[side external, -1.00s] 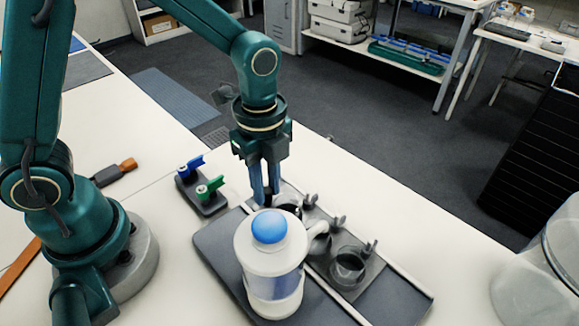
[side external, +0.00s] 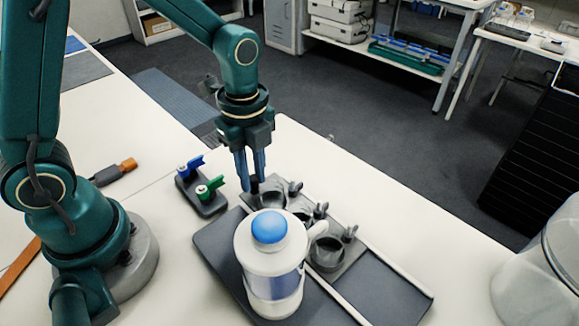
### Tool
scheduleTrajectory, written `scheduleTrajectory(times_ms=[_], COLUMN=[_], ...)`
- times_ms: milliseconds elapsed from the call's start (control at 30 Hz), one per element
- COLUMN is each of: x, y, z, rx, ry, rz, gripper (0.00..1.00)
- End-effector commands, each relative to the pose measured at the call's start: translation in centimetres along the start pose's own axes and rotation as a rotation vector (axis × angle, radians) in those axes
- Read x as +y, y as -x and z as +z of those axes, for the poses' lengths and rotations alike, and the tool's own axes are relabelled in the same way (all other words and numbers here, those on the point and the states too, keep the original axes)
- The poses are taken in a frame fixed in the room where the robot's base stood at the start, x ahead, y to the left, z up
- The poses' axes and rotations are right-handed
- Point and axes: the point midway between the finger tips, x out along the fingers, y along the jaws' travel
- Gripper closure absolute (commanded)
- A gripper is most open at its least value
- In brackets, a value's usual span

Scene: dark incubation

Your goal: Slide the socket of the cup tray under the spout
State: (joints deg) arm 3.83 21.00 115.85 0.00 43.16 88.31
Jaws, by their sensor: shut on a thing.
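The grey cup tray (side external: 340,268) lies in a railed track on a dark base board (side external: 222,245). It has a row of three round sockets, with a wing-shaped grey piece beside each. The near socket (side external: 327,254) is in clear view; the middle one is partly hidden. A white jug-like vessel (side external: 268,250) with a blue ball top stands on the board. Its spout (side external: 317,231) points right over the tray, appearing between the middle and near sockets. My gripper (side external: 253,184) is shut on a dark post at the tray's far left end.
A dark block with a blue and a green lever (side external: 205,190) stands left of the board. A clear container (side external: 545,265) is at the right edge. An orange-tipped tool (side external: 114,172) lies left. The track's near right end (side external: 385,290) is bare.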

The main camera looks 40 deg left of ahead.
Motion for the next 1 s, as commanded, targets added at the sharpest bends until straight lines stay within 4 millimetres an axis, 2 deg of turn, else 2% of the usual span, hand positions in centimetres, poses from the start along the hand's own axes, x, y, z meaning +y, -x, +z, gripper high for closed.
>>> scheduleTrajectory(times_ms=[233, 600, 633, 700, 1000], x=[-0.1, 0.0, 0.0, 0.0, 0.0], y=[0.0, 0.0, 0.0, 0.0, 0.0], z=[1.3, 1.4, 1.4, 1.4, 1.3], rx=[0.0, 0.0, 0.0, 0.0, 0.0], ry=[0.002, -0.001, -0.001, -0.001, -0.001], rz=[-0.002, -0.002, -0.002, -0.002, -0.001], gripper=[0.95, 0.95, 0.71, 0.53, 0.53])
